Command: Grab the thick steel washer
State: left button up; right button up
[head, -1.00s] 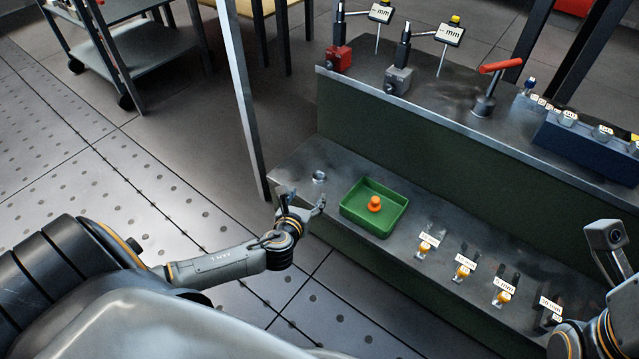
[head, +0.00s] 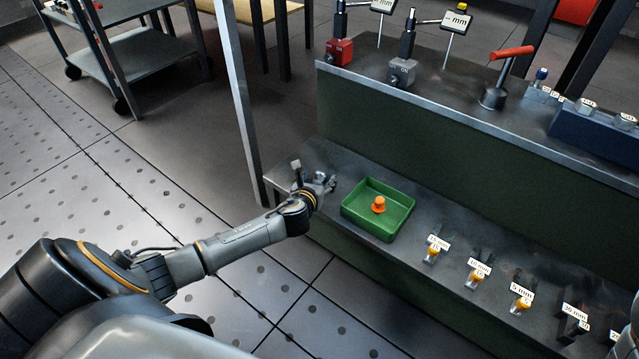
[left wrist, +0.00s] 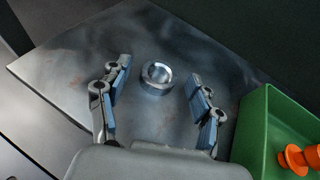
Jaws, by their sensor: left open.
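The thick steel washer (left wrist: 157,76) is a shiny ring lying on the grey metal shelf. In the left wrist view it sits between and a little beyond the two blue-padded fingers of my left gripper (left wrist: 158,100), which is open and empty. In the head view my left gripper (head: 315,178) is over the left end of the lower shelf. There I cannot make out the washer clearly behind the fingers.
A green tray (head: 352,211) with an orange knobbed piece (head: 379,204) stands just right of my left gripper. Labelled holders (head: 437,246) line the shelf further right. The raised back shelf (head: 440,105) carries gauges and a red-handled clamp (head: 505,70). A metal post (head: 240,100) rises at left.

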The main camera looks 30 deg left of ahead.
pick_arm(q)
jog(key=shift+w, duration=0.1)
jog(key=c, duration=1.3)
jog(key=shift+r, duration=0.1)
